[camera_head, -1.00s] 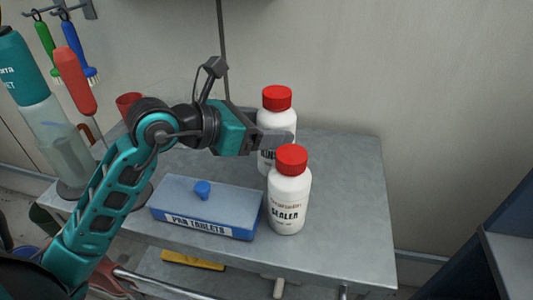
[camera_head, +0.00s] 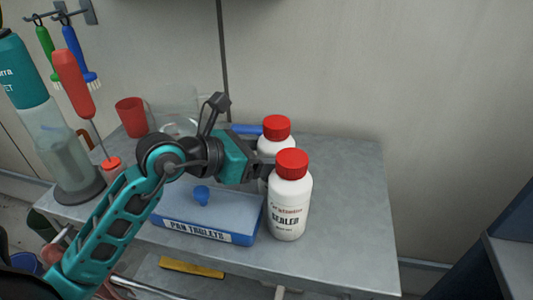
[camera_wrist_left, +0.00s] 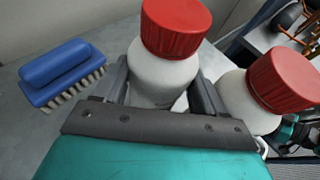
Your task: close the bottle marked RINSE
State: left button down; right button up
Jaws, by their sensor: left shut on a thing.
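The white bottle with a red cap (camera_head: 276,143) stands at the back right of the grey table, behind the SEALER bottle (camera_head: 288,205). Its label is hidden now; the earlier head frame shows part of the word RINSE. Its red cap (camera_wrist_left: 175,28) sits on top of it in the left wrist view. My left gripper (camera_head: 262,170) is shut on this bottle's body, one finger on each side, as the left wrist view (camera_wrist_left: 163,82) shows. The SEALER bottle also has a red cap and is close beside the right finger. My right gripper is not in view.
A blue box marked PAN TABLETS (camera_head: 205,222) lies left of the SEALER bottle. A blue brush (camera_wrist_left: 60,73) lies behind the held bottle. A red cup (camera_head: 131,117) and a large clear dispenser (camera_head: 60,150) stand at the left. The table's right part is clear.

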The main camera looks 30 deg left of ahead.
pick_arm(q)
jog(key=shift+f, duration=0.2)
jog(key=shift+c, duration=2.1)
grip_release()
jog(key=shift+o, duration=0.3)
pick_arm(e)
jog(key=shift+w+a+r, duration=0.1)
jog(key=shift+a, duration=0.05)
pick_arm(q)
jog(key=shift+r, duration=0.2)
jog(key=v, duration=0.8)
jog(key=shift+p+v, duration=1.65)
jog(key=shift+v, duration=0.35)
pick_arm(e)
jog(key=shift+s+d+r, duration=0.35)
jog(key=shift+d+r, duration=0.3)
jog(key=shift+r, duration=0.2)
